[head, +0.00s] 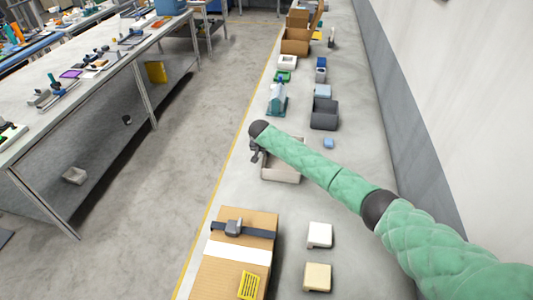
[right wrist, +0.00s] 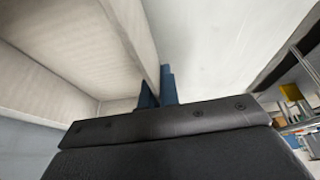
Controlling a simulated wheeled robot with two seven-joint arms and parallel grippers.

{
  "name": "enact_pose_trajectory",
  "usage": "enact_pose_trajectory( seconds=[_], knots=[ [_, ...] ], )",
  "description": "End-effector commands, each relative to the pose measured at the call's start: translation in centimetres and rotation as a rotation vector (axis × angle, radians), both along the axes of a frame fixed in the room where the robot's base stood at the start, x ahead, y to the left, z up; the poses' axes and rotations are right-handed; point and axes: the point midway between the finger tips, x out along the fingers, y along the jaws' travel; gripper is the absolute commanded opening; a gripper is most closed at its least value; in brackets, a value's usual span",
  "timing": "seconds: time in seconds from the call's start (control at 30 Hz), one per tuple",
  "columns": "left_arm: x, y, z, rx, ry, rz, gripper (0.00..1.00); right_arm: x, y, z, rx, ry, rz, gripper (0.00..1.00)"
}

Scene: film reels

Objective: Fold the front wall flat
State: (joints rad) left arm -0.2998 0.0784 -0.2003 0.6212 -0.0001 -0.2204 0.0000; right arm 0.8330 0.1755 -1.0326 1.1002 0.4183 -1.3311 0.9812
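A pale beige open crate (head: 285,178) lies on the grey floor strip in the head view, partly hidden under my right arm. My right gripper (head: 256,155) is at the crate's left side, with its fingers pointing down. In the right wrist view, a pale crate wall (right wrist: 125,35) runs down between the two dark blue fingers (right wrist: 159,90), one on each side and close against it. The fingers look shut on this wall. The crate's inside shows at left in that view. I cannot tell whether this is the front wall. My left gripper is not in view.
A strapped cardboard box (head: 235,270) stands nearer, with a white box (head: 319,235) and a cream box (head: 317,277) beside it. A small blue item (head: 328,143) and a dark grey bin (head: 324,114) are beyond the crate. A wall runs along the right.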

Motion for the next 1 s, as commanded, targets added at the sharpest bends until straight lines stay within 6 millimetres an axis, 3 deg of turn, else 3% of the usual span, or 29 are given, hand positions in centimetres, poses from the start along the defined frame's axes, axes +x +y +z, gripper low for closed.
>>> enact_pose_trajectory(
  seconds=[0.47,0.7,1.0],
  knots=[
    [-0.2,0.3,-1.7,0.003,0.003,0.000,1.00,0.3,1.6,-0.4,-0.318,0.064,0.001,0.00],
    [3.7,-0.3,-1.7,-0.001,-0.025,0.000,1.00,0.3,2.0,-0.7,-0.462,0.092,0.001,0.00],
    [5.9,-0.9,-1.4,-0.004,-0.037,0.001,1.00,0.4,2.2,-0.6,-0.550,0.109,0.002,0.00]
  ],
)
